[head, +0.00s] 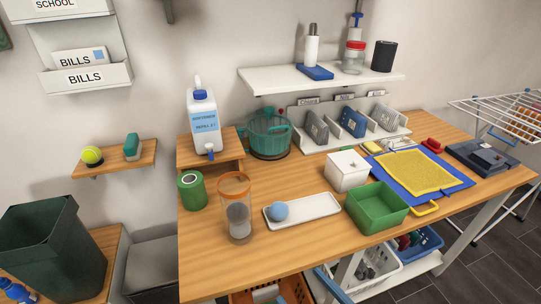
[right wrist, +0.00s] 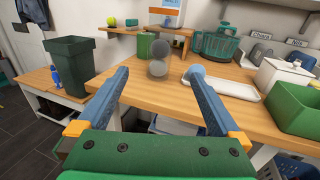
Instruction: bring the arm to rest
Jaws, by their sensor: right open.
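My right gripper (right wrist: 159,70) is open and empty. In the right wrist view its two blue fingers stand wide apart, pointing toward the wooden table (right wrist: 245,115) from in front of its near edge. Nothing is between the fingertips, and no object appears held. In the head view only a slim blue piece shows low at the table's front edge; I cannot tell for sure that it is a finger. A clear tumbler with an orange rim (head: 235,182) and a white tray (head: 318,208) with a blue ball (head: 279,211) stand on the table beyond the gripper. My left gripper is not in view.
A green bin (head: 385,205), white box (head: 347,170), green can (head: 191,190) and teal pot (head: 268,140) stand on the table. A dark green waste bin (head: 52,250) is at the left. Baskets (head: 378,268) sit under the table. The table's front left is clear.

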